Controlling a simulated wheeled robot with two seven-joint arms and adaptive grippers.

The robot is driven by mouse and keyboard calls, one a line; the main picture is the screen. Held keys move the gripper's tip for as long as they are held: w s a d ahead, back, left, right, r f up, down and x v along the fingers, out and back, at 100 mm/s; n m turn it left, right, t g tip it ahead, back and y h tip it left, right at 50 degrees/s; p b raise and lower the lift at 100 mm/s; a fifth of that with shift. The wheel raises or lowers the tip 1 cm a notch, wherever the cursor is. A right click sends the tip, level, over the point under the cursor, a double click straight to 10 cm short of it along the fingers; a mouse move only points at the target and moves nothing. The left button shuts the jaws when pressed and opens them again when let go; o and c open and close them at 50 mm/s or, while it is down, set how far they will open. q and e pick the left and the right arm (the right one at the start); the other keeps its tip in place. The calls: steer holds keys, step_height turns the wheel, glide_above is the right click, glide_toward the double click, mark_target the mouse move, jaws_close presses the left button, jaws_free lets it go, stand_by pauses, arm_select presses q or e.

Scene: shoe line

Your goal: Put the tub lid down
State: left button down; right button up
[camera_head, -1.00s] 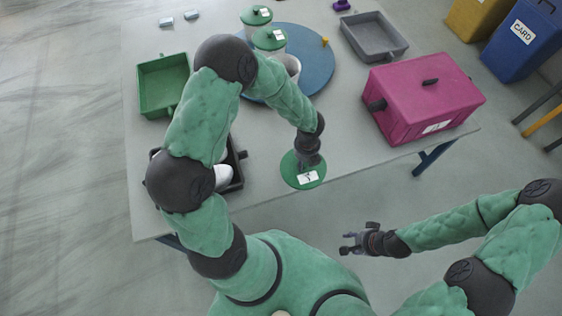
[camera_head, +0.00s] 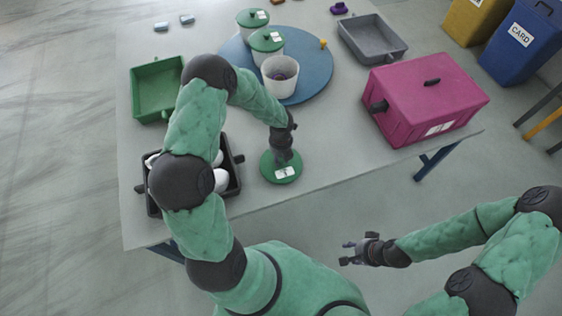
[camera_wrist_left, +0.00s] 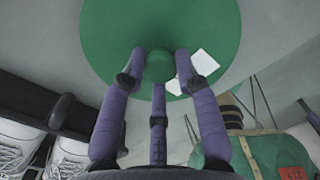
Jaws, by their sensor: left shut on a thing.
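The green tub lid (camera_head: 270,176) with a white label is near the table's front edge. My left gripper (camera_head: 284,156) comes down on it from above. In the left wrist view its fingers are closed around the knob (camera_wrist_left: 160,66) of the lid (camera_wrist_left: 110,30). I cannot tell whether the lid touches the table or hangs just above it. The open white tub (camera_head: 280,82) stands on the blue round board. My right gripper (camera_head: 352,252) is empty and open, off the table's front side.
A black tray (camera_head: 235,180) with white shoes is left of the lid. A green tray (camera_head: 150,92), a blue round board (camera_head: 318,62) with two lidded tubs, a grey tray (camera_head: 372,40) and a magenta box (camera_head: 425,100) stand around. The table (camera_head: 335,135) is bare right of the lid.

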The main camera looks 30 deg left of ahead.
arm_select(q)
steer(key=shift+f, duration=0.85)
arm_select(e)
steer(key=shift+f, duration=0.6)
arm_select(q)
steer(key=shift+f+b, duration=0.1)
steer(key=shift+b, duration=0.2)
steer(key=c, duration=0.9)
jaws_free()
